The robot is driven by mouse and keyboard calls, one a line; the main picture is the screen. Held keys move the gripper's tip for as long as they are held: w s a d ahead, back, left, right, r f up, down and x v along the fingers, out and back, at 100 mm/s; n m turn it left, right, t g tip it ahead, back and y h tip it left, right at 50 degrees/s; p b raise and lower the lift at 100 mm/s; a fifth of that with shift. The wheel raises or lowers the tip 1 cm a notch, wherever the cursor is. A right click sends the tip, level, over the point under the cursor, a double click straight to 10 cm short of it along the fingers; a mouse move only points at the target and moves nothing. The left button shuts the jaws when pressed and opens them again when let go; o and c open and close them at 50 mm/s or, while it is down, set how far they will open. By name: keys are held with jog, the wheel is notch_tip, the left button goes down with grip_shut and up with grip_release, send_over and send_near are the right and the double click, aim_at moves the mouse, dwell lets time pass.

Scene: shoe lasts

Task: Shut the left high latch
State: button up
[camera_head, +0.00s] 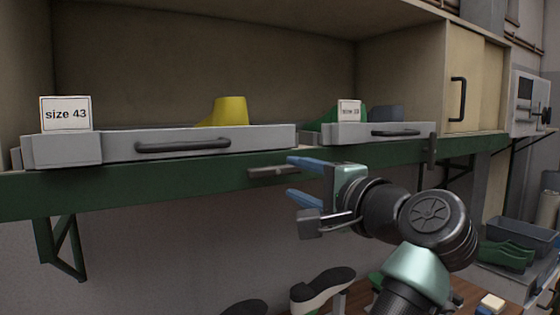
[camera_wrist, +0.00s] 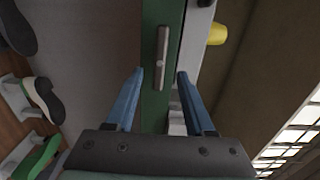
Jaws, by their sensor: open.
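The left latch (camera_head: 268,172) is a small grey metal bar on the green shelf edge, below the left tray. It lies nearly level along the edge. In the wrist view the latch (camera_wrist: 162,58) runs lengthwise along the green edge, just ahead of the space between my fingertips. My gripper (camera_head: 291,177) is open and empty, one blue finger above the other, at the latch's right end. The upper finger partly hides that end. In the wrist view both fingers of my gripper (camera_wrist: 161,74) are apart, and I cannot tell whether either touches the latch.
The grey left tray (camera_head: 250,136) with a "size 43" card and a yellow last (camera_head: 230,110) sits above. A second tray (camera_head: 350,131) stands to the right, with an upright latch (camera_head: 432,151) at its right end. Shoes (camera_head: 322,287) lie below the shelf.

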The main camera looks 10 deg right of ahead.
aim_at(278, 172)
jog(key=p+x, duration=0.2)
jog(key=x, duration=0.4)
jog(key=shift+w, duration=0.1)
grip_shut()
